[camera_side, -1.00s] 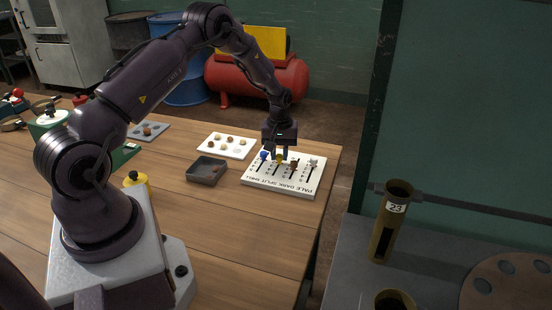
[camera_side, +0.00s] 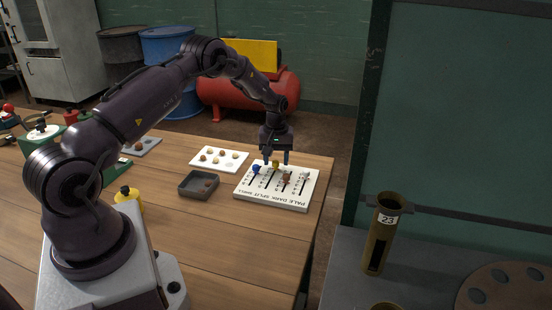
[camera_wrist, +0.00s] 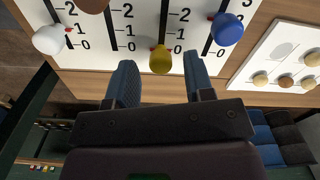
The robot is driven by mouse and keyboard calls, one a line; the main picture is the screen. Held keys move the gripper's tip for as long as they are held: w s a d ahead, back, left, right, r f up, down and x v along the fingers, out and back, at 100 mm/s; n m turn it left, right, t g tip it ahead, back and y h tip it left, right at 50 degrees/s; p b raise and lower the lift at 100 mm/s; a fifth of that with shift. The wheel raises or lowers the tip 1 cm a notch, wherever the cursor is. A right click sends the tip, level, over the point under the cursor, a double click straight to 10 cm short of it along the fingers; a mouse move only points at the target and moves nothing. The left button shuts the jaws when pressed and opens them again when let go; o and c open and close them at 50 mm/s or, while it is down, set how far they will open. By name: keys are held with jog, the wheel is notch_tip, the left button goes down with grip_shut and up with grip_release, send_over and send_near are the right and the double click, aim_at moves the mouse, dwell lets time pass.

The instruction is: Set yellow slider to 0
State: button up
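A white slider board (camera_side: 304,199) lies on the wooden table near its far right edge. It has slotted tracks with number labels. The yellow slider knob (camera_side: 276,163) is on one track. In the wrist view the yellow knob (camera_wrist: 161,62) stands near the 0 end, its red pointer about level with the 0 mark. My gripper (camera_side: 276,160) is over the board. In the wrist view its fingers (camera_wrist: 160,58) are apart, one on each side of the yellow knob, with visible gaps. Contact is not visible.
The blue knob (camera_wrist: 228,29) is close beside the right finger. The white knob (camera_wrist: 49,40) and a brown knob (camera_side: 286,178) are on other tracks. A grey tray (camera_side: 185,191) and a white card with several small round pieces (camera_side: 236,168) lie left of the board.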

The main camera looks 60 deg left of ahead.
aim_at(276, 161)
notch_tip(276, 161, up, 13)
dwell(0.5)
jog(key=s+d+r+m+t, duration=0.2)
jog(key=s+d+r+m, duration=0.4)
jog(key=s+d+r, duration=0.3)
jog(key=s+d+r+m+t, duration=0.3)
jog(key=s+d+r+m, duration=0.3)
jog(key=s+d, duration=1.1)
notch_tip(276, 161, up, 4)
jog(key=shift+s+f+t, duration=0.1)
jog(key=shift+s+t, duration=0.15)
jog(key=shift+t, duration=0.05)
